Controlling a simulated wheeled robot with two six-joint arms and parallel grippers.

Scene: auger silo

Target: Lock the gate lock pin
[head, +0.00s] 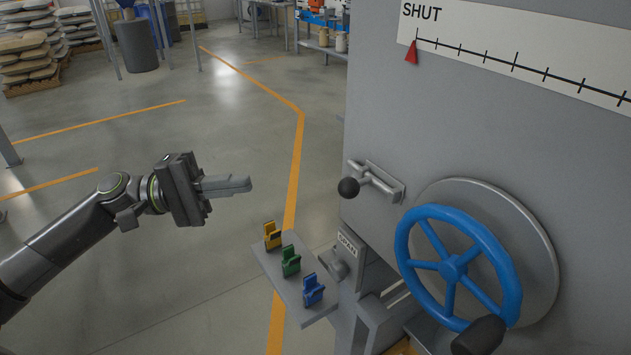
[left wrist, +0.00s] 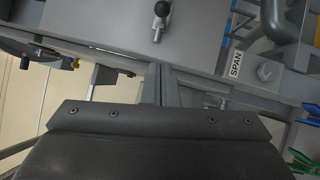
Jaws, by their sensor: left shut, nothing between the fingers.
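The gate lock pin (head: 375,180) is a grey metal bolt with a black ball knob (head: 348,187), set in a bracket on the grey silo panel left of the blue handwheel. In the left wrist view the pin (left wrist: 159,24) shows at the top middle, its black knob at the upper end. Whether the pin is seated cannot be told. My left gripper (head: 248,184) is shut and empty, pointing right, in front of the panel with a clear gap to the knob. My right gripper is not in view.
A blue handwheel (head: 453,268) with a black handle (head: 479,336) stands right of the pin. Below the pin, a small shelf (head: 273,270) carries yellow, green and blue clips. A red pointer (head: 411,53) sits at SHUT on the scale. Open floor lies left.

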